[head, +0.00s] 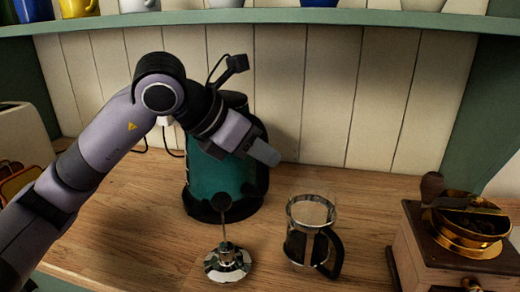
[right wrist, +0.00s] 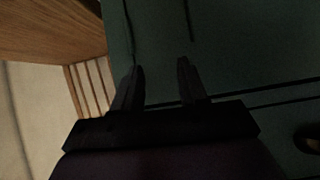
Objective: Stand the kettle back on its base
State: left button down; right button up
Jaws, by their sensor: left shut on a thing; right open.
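The teal kettle (head: 218,178) stands upright on the counter near the back wall, with a black top and a dark ring around its foot. The dark base (head: 205,212) shows under it; I cannot tell whether the kettle is fully seated. My left gripper (head: 262,152) is at the kettle's upper right, shut on the kettle, probably at its handle, which is mostly hidden behind the gripper. My arm hides part of the kettle's top. My right gripper (right wrist: 160,68) is open and empty in the right wrist view, in front of a dark green panel.
A French press glass (head: 312,230) and its metal plunger lid (head: 227,262) stand in front of the kettle. A coffee grinder (head: 455,235) is at the right, a toaster (head: 22,140) at the left. A shelf (head: 290,17) with mugs runs above.

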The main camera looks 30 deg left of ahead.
pick_arm(q)
jog(key=shift+f+b, duration=0.5)
jog(key=shift+b, duration=0.05)
jog(key=c, duration=1.1)
grip_release()
jog(key=shift+c, duration=0.2)
jog(key=shift+f, duration=0.2)
jog(key=p+v, duration=0.2)
jog(key=v, duration=0.9)
jog(key=shift+r, duration=0.1)
